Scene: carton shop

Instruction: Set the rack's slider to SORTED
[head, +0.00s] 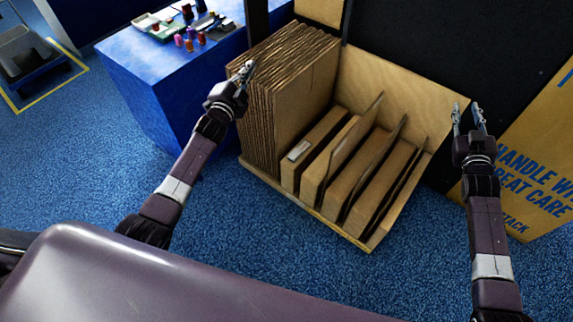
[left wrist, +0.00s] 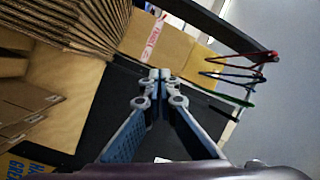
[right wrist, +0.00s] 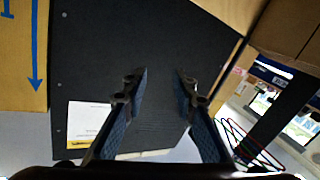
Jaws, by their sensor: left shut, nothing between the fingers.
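The wooden rack (head: 437,145) stands on the floor in the middle of the head view, with flat cartons (head: 268,100) packed at its left and several upright pieces in its slots. A small pale piece (head: 299,151) is on the front of one slot; I cannot tell whether it is the slider or a label. No SORTED marking is readable. My left gripper (head: 246,72) is shut and empty, in front of or above the packed cartons' left end; contact is unclear. Its closed tips show in the left wrist view (left wrist: 160,75). My right gripper (head: 467,112) is open and empty by the rack's right side.
A blue table (head: 140,75) with small coloured items stands at the left. A yellow board (head: 530,160) with blue lettering leans at the right. A dark panel (right wrist: 150,60) lies behind the rack. Blue carpet in front of the rack is clear.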

